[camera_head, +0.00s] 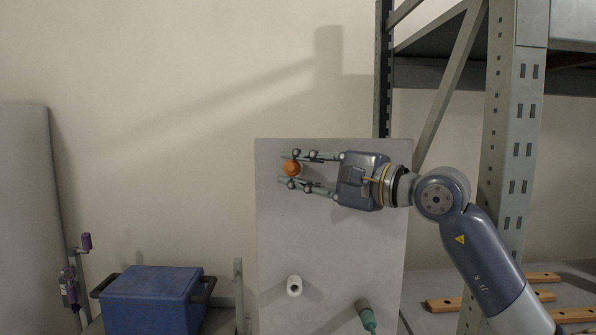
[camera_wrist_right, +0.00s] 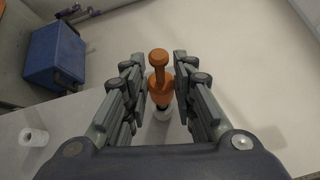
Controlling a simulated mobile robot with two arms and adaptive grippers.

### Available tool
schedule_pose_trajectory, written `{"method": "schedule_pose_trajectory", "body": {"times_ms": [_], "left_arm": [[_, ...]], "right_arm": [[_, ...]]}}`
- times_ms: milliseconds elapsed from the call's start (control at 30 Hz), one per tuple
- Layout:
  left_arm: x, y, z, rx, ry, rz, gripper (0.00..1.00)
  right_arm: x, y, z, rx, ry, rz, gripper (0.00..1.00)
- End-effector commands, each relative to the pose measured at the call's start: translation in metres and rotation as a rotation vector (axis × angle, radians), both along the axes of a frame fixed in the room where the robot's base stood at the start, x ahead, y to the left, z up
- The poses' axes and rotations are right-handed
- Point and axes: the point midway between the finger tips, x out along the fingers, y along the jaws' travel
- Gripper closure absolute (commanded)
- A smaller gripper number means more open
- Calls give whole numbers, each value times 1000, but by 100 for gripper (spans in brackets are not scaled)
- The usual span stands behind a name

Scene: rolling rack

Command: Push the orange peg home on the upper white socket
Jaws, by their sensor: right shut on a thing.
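The orange peg (camera_head: 292,168) is between the fingertips of my right gripper (camera_head: 291,169), in front of the upper left part of the grey board (camera_head: 325,235). In the right wrist view the orange peg (camera_wrist_right: 160,85) has a narrow knobbed handle and a wider body, with the fingers of my right gripper (camera_wrist_right: 160,88) on either side of it. How deep the peg sits is hidden. My left gripper is not in view.
A lower white socket (camera_head: 294,286) is empty on the board. A green-handled piece (camera_head: 367,316) is at another fitting, lower right. A blue box (camera_head: 152,299) stands at left. A metal rack post (camera_head: 510,140) rises at right, beside my right arm.

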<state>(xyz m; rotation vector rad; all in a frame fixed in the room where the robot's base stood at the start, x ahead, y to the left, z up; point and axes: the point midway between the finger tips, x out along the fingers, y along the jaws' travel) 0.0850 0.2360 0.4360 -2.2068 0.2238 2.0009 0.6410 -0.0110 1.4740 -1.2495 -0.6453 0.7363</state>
Motion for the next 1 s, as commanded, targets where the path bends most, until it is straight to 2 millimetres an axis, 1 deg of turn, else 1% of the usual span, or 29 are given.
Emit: {"method": "schedule_pose_trajectory", "body": {"times_ms": [33,567,1000], "left_arm": [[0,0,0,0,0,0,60],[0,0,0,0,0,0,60],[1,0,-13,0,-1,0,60]], "right_arm": [[-2,-2,5,4,-3,0,100],[-2,-2,5,5,-2,0,100],[-1,-5,-2,50,-8,16,100]]}}
